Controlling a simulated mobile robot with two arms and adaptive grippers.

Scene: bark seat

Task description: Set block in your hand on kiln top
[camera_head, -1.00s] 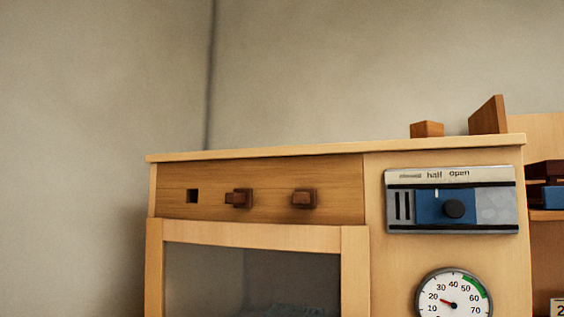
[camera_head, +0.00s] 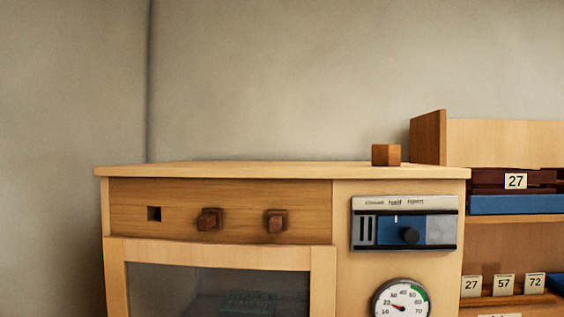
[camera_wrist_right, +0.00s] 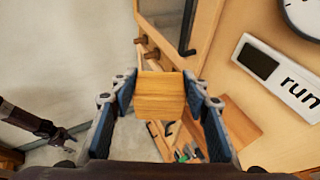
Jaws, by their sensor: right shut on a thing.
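The kiln (camera_head: 345,285) is a pale wooden cabinet with a glazed door, seen from the front in the head view. Its flat top (camera_head: 260,168) shows nearly edge-on. A small brown block (camera_head: 386,155) stands on that top near its right end. In the right wrist view my right gripper (camera_wrist_right: 160,95) is shut on a light wooden block (camera_wrist_right: 160,85), with a blue-padded finger on each side. Neither this gripper nor its block shows in the head view. A dark arm end, seemingly my left gripper (camera_wrist_right: 55,132), shows at the left of the wrist view; its fingers are unclear.
Two brown pegs (camera_head: 276,221) stick out from the kiln's front. A blue vent slider (camera_head: 405,231) and a round gauge (camera_head: 402,301) sit at right. A shelf (camera_head: 515,220) with numbered cards stands right of the kiln. Most of the top's left and middle looks clear.

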